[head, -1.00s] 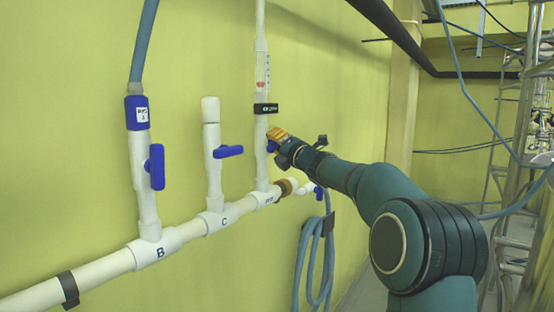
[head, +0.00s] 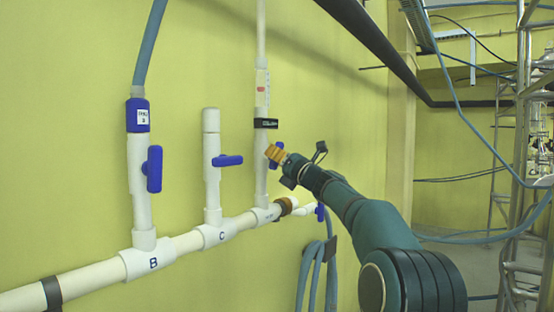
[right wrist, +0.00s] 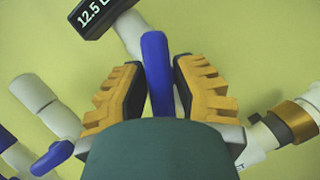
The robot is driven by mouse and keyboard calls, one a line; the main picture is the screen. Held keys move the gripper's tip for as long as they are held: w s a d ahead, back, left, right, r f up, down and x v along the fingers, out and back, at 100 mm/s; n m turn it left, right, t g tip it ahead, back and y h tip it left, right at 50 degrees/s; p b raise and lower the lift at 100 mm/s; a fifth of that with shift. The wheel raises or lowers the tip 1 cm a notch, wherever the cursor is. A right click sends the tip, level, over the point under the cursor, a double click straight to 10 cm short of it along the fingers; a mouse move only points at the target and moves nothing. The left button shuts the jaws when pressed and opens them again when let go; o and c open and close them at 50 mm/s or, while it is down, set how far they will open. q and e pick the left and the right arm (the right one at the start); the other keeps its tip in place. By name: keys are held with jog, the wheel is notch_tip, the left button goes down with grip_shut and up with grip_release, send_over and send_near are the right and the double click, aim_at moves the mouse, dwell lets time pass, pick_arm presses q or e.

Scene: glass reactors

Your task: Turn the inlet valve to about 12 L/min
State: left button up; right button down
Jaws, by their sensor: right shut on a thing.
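The inlet valve's blue handle (right wrist: 157,75) stands between the two yellow fingers of my right gripper (right wrist: 153,95) in the right wrist view. The gripper is shut on it. A black display (right wrist: 98,15) on that pipe reads 12.5 L, with the rest cut off. The display in the head view (head: 266,123) is too small to read. A clear flow tube (head: 262,89) with a red mark is above it. My left gripper is out of view.
Pipe B has an upright blue handle (head: 152,169); pipe C has a sideways blue handle (head: 227,160). A white horizontal pipe (head: 190,243) joins them. A coiled blue hose (head: 318,270) hangs below my right arm. Metal scaffolding (head: 520,150) stands at the right.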

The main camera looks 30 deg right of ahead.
jog(key=shift+s+r, duration=0.1)
jog(key=shift+r, duration=0.1)
jog(key=c, duration=1)
grip_release()
jog(key=shift+o, duration=0.9)
jog(key=shift+f, duration=0.1)
jog(key=shift+f, duration=0.1)
jog(key=v, duration=1.1)
jog(key=shift+s, duration=0.4)
